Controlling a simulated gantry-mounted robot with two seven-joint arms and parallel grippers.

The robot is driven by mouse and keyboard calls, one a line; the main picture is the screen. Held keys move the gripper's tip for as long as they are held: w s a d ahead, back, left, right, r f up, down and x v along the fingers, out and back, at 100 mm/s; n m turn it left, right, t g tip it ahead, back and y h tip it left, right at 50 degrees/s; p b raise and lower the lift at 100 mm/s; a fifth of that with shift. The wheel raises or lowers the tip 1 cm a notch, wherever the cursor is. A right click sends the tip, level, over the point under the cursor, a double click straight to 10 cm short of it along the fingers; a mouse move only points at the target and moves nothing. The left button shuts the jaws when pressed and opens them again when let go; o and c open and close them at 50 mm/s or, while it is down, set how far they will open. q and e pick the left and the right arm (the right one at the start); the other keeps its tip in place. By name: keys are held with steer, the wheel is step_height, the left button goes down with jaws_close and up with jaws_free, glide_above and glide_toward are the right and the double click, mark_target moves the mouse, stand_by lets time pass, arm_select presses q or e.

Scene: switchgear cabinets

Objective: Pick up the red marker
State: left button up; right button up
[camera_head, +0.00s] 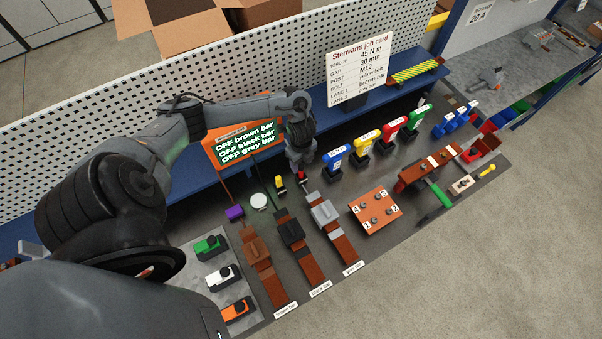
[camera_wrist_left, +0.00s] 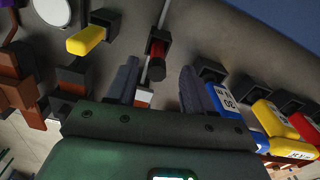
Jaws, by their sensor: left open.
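The red marker (camera_wrist_left: 157,66) stands in a small black holder in the left wrist view, with a dark red body and a black end. In the head view a small red part (camera_head: 303,174) shows just below my left gripper (camera_head: 300,162). My left gripper (camera_wrist_left: 158,80) is open, and its two dark fingers lie to either side of the marker in the wrist view. I see no contact between the fingers and the marker. The fingertips are hard to make out in the head view. My right gripper is not in view.
A yellow marker (camera_wrist_left: 87,39) in a black holder is close by on the left. Blue (camera_head: 335,158), yellow (camera_head: 362,140), red and green tools stand to the right. Brown, black (camera_head: 293,232) and grey bars lie in front. A perforated panel (camera_head: 230,70) rises behind.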

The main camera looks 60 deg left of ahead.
mark_target(301, 171)
arm_select(q)
steer(key=shift+s+d+f+p, duration=0.1)
steer(key=shift+f+p, duration=0.1)
steer(key=shift+f, duration=0.95)
steer(key=shift+s+d+f+p, duration=0.1)
steer(key=shift+f+p, duration=0.1)
steer(key=shift+f, duration=1.7)
jaws_close()
